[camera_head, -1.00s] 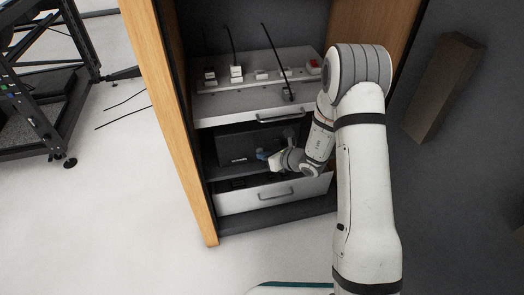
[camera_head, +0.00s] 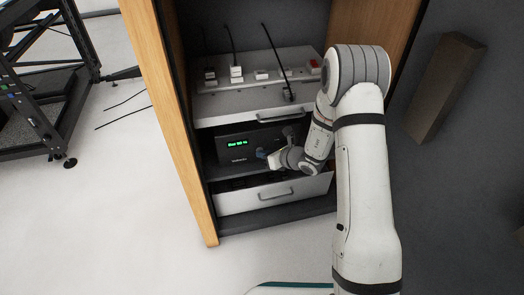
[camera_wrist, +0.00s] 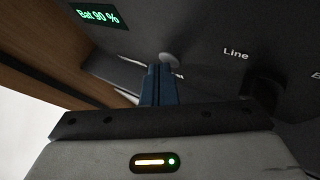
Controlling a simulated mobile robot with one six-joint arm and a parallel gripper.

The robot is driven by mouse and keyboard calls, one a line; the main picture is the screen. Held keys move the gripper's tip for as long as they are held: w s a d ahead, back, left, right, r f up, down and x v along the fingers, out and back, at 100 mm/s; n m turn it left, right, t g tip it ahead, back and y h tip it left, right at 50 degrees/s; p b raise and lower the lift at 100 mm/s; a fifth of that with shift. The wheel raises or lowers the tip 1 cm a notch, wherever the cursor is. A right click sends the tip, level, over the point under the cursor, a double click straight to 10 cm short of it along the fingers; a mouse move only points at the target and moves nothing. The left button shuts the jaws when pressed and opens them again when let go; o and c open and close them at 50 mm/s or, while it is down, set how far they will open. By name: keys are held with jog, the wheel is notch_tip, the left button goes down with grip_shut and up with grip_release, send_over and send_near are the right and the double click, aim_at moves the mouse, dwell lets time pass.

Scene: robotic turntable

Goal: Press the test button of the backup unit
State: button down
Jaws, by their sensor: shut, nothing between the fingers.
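The backup unit (camera_head: 236,152) is a dark box on the middle shelf of the cabinet. Its green display (camera_head: 237,143) is lit and reads "Bat 90 %" in the wrist view (camera_wrist: 97,15). A round grey button (camera_wrist: 169,58) on the unit's front shows just beyond my fingertips, its label partly hidden by them. My gripper (camera_head: 262,153) is in front of the unit's face, right of the display. Its blue fingers (camera_wrist: 158,82) are shut and empty in the wrist view. I cannot tell whether they touch the button.
Above the unit, a pulled-out shelf (camera_head: 215,120) carries a power strip (camera_head: 260,82) with plugs and a red switch (camera_head: 314,66). A drawer (camera_head: 240,198) sits below. Wooden cabinet sides (camera_head: 168,110) bound the space. A "Line" label (camera_wrist: 236,54) is right of the fingers.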

jog(key=shift+s, duration=0.1)
jog(key=shift+s+d, duration=0.2)
jog(key=shift+s, duration=0.5)
jog(key=shift+s, duration=0.1)
jog(key=s, duration=0.2)
jog(key=s+d+b, duration=0.1)
jog(key=s, duration=0.1)
jog(key=shift+s+d, duration=0.2)
jog(key=shift+s, duration=0.1)
dwell(0.5)
